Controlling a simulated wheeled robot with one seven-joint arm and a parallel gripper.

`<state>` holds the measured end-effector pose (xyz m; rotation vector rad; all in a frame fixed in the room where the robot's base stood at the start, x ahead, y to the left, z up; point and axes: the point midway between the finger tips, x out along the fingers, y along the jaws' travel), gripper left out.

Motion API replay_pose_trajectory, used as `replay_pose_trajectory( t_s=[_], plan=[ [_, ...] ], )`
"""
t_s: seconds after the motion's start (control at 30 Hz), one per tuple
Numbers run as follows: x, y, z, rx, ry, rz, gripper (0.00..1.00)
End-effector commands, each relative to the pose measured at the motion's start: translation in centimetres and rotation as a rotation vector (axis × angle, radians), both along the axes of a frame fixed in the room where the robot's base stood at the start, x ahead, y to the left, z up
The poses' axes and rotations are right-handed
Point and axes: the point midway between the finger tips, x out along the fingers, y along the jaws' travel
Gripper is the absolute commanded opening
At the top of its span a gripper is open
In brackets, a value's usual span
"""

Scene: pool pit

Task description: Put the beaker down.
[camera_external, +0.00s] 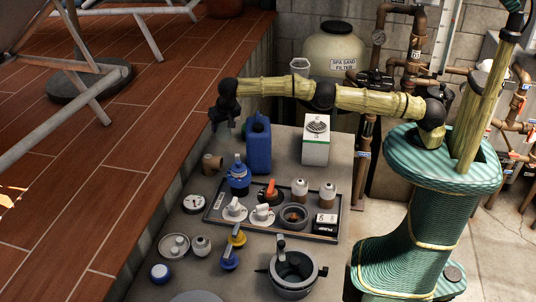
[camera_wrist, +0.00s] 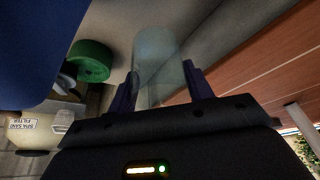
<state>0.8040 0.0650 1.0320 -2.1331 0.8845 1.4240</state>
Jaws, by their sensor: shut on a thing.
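The beaker (camera_wrist: 158,60) is a clear, see-through cylinder between the two dark purple fingers of my gripper (camera_wrist: 161,86) in the wrist view. My gripper is shut on it. In the external view my gripper (camera_external: 219,124) hangs at the left end of the arm, left of the blue jug and apparently above the bench top. The beaker cannot be made out clearly there, so its height above the surface is hard to tell.
A blue jug (camera_external: 258,148) stands close to my gripper's right, with a white-and-green box (camera_external: 316,141) beyond. A dark tray (camera_external: 214,217) holds bottles and fittings. A brown pipe fitting (camera_external: 212,162) and a gauge (camera_external: 194,203) lie nearby. Tiled deck (camera_external: 120,130) rises left.

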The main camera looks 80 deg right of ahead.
Motion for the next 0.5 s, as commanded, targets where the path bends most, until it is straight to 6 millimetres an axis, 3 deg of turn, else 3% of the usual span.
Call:
replay_pose_trajectory(
  t_s=[0.3, 0.5],
  plan=[
    [-0.1, 0.0, -5.0, 0.0, 0.004, 0.001, 0.25],
    [0.0, 0.0, -5.8, 0.001, -0.001, 0.0, 0.25]
  ],
)
